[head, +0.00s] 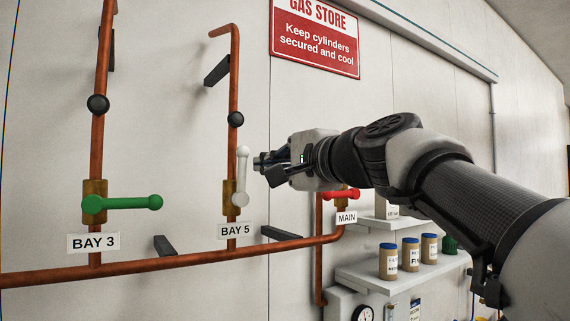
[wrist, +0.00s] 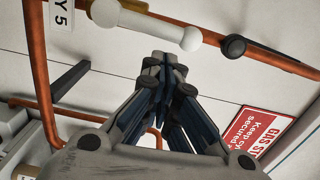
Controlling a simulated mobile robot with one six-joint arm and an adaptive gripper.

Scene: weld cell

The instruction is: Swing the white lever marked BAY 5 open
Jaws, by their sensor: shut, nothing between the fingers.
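The white lever (head: 242,175) is on a brass valve body (head: 228,196) on a vertical copper pipe above the BAY 5 label (head: 236,231). It points straight up, in line with the pipe. In the wrist view the lever (wrist: 150,27) lies across the top, round knob to the right, and the label (wrist: 61,14) is at top left. My gripper (head: 257,165) is just right of the lever's upper part in the head view, its fingers shut and empty. In the wrist view the fingertips (wrist: 164,62) are just below the lever. A small gap seems to separate them.
A green lever (head: 122,203) marked BAY 3 lies horizontal at left. A red lever (head: 343,194) marked MAIN is partly hidden behind my gripper. Black brackets (head: 217,70) stick out from the wall. A shelf (head: 372,273) with several jars stands at lower right.

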